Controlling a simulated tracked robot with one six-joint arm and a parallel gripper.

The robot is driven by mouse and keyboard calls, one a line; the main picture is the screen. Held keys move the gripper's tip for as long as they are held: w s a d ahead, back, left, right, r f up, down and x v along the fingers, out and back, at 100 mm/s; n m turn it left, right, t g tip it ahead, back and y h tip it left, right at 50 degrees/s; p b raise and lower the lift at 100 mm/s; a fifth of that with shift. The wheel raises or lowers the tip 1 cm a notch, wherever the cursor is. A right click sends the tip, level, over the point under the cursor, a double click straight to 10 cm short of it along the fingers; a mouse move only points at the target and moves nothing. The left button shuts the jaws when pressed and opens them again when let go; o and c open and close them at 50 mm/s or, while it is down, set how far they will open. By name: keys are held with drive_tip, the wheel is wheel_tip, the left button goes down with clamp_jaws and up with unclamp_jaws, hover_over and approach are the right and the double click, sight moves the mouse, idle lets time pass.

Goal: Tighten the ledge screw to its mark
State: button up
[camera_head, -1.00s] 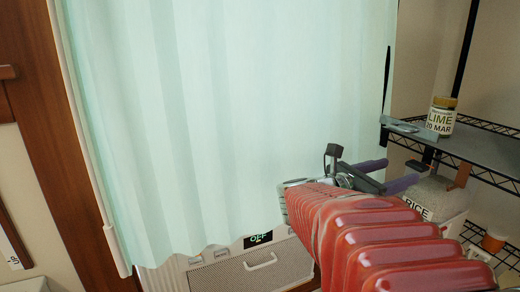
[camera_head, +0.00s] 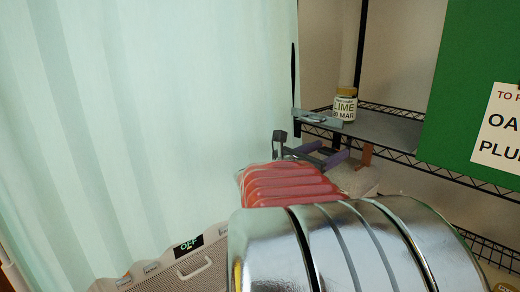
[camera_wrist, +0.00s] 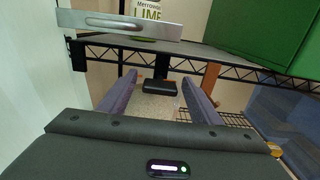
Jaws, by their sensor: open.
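My gripper (camera_head: 334,149) has two purple fingers, open, at the left end of a wire shelf. In the wrist view my gripper (camera_wrist: 160,75) has its fingers spread, with nothing held between them. A grey metal plate (camera_head: 318,117) with a long recess lies at the shelf's left front corner, above and apart from the fingers. It spans the upper left of the wrist view (camera_wrist: 120,25). A small black block (camera_wrist: 158,87) shows between the fingers; I cannot tell what it is. I cannot make out the ledge screw or its mark.
A LIME jar (camera_head: 345,104) stands on the dark shelf (camera_head: 390,131). A pale container (camera_head: 355,180) is below, partly hidden by my arm. A brown upright piece (camera_head: 367,155) is near the fingers. A green panel (camera_head: 465,85) blocks the right. A pale curtain (camera_head: 150,120) fills the left.

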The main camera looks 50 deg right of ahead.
drive_tip(key=shift+c, duration=0.5)
drive_tip(key=c, duration=0.9)
drive_tip(key=shift+c, duration=0.2)
